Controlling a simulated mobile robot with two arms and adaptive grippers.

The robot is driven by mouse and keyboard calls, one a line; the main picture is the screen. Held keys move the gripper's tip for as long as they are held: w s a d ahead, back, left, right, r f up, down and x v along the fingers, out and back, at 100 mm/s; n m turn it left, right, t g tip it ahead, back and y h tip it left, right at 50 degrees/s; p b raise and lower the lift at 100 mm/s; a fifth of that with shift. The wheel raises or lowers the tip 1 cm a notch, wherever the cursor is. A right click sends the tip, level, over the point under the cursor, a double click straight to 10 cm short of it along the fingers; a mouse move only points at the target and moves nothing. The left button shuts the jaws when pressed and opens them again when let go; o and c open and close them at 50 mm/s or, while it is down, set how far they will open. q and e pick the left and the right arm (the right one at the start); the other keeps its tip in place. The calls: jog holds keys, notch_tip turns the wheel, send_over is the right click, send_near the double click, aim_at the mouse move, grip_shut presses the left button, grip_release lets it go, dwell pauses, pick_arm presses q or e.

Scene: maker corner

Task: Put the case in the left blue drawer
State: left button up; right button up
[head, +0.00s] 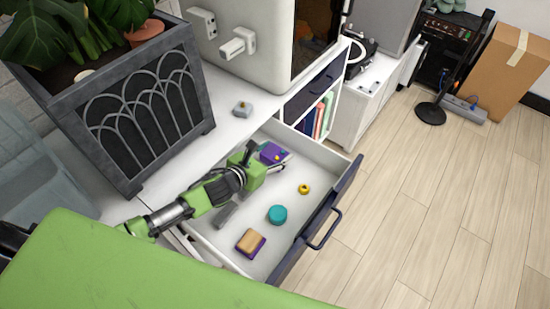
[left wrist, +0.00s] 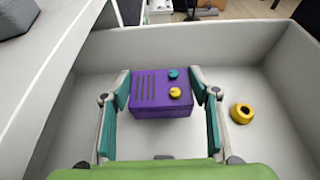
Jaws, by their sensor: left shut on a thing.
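The case is a small purple box with dark slots, a teal knob and a yellow knob; it shows in the left wrist view (left wrist: 160,108) and in the head view (head: 272,153). My left gripper (head: 262,163) is shut on it, with a finger on each side in the left wrist view (left wrist: 163,95). The left blue drawer (head: 320,225) is pulled open. The case is within the drawer's walls, towards its far end; I cannot tell whether it touches the floor. My right gripper is not in view.
In the drawer lie a yellow ring (head: 304,188), a teal round piece (head: 277,214), a tan and purple block (head: 250,242) and a grey piece (head: 226,214). A planter (head: 140,110) stands on the white top beside it. Another blue drawer (head: 314,86) is shut.

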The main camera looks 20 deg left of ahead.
pick_arm(q)
jog(key=shift+s+d+f, duration=0.1)
jog(key=shift+d+f, duration=0.05)
jog(key=shift+f, duration=1)
jog(key=shift+f, duration=0.15)
jog(key=o, duration=1.2)
jog(key=shift+c, duration=0.2)
jog(key=v, duration=1.2)
jog(key=shift+r, duration=0.2)
